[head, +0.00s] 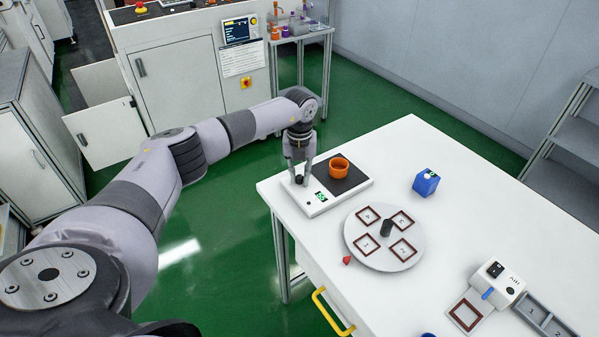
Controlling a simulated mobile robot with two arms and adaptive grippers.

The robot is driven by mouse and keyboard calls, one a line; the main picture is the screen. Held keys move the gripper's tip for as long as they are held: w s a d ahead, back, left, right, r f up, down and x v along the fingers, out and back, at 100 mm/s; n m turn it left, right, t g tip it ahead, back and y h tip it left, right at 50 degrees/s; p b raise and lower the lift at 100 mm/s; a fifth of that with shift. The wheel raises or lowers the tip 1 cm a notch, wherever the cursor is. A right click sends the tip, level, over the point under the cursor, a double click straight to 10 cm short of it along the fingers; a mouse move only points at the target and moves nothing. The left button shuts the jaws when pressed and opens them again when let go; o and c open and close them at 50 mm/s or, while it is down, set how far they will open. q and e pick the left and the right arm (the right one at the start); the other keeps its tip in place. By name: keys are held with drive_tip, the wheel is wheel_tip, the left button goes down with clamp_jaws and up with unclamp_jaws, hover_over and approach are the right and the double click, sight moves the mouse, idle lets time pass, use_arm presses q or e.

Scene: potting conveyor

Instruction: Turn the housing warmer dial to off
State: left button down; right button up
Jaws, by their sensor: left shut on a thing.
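The housing warmer (325,206) is a flat white unit at the far left corner of the white table. It has a black plate (350,184) with an orange ring-shaped housing (339,167) on it, and a small green display (321,196). The dial (299,180) is a small dark knob at the warmer's left end. My left gripper (298,178) points down over it, with its fingers shut on the dial. The fingers partly hide the dial, and its setting cannot be read. My right gripper is not in view.
A round white turntable (376,256) with several framed squares stands in front of the warmer. A blue container (426,183) is to the right. A small red piece (347,260) lies by the turntable. A white device (496,281) is at lower right. The table's far right is clear.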

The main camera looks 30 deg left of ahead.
sight(300, 177)
use_arm(q)
drive_tip(key=shift+r+n, duration=0.1)
drive_tip(key=shift+n, duration=1)
drive_tip(key=shift+p, duration=0.3)
drive_tip(key=c, duration=1.4)
unclamp_jaws()
drive_tip(key=shift+c, duration=0.2)
wheel_tip(300, 177, up, 12)
